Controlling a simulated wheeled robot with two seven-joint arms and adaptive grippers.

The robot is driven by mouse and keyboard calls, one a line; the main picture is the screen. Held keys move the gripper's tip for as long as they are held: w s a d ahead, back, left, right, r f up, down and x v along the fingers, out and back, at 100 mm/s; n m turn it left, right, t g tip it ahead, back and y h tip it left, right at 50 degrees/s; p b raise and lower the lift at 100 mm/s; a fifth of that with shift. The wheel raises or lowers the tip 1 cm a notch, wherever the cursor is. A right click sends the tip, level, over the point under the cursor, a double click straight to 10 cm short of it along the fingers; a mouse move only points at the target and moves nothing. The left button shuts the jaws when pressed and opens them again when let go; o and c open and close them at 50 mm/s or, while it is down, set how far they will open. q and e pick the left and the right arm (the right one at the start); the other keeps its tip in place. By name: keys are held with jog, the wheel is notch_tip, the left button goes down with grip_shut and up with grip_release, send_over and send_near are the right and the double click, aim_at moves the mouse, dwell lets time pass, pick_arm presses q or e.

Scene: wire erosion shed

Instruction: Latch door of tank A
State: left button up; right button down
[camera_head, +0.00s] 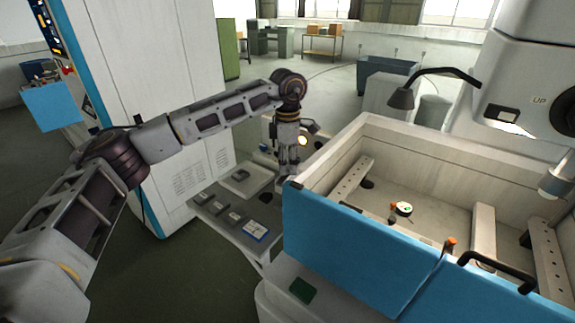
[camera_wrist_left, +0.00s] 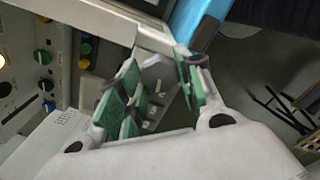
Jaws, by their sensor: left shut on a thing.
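The pale tank (camera_head: 385,127) stands at the right in the head view. Its blue front door (camera_head: 345,250) lies against the front wall and looks closed. No letter on it is readable. My left gripper (camera_head: 287,176) is at the tank's left front corner, by the door's upper left end. In the left wrist view, the green-padded fingers (camera_wrist_left: 157,88) are shut on a grey latch piece (camera_wrist_left: 157,72). The blue door edge (camera_wrist_left: 195,18) shows just beyond. Whether the latch is engaged cannot be told. My right gripper is out of view.
A black bar handle (camera_head: 497,270) sits on the blue front at right. A low bench with small parts (camera_head: 228,212) is left of the tank. A control panel with knobs (camera_wrist_left: 38,60) is close beside the gripper. A lamp (camera_head: 402,97) overhangs the tank.

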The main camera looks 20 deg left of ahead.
pick_arm(q)
jog(key=n+b, duration=0.2)
jog(key=n, duration=0.3)
jog(key=n+b, duration=0.2)
jog(key=n, duration=0.4)
jog(key=shift+r+n, duration=0.1)
jog(key=shift+n, duration=0.2)
dwell(0.4)
jog(key=o, duration=1)
jog(key=shift+o, duration=0.2)
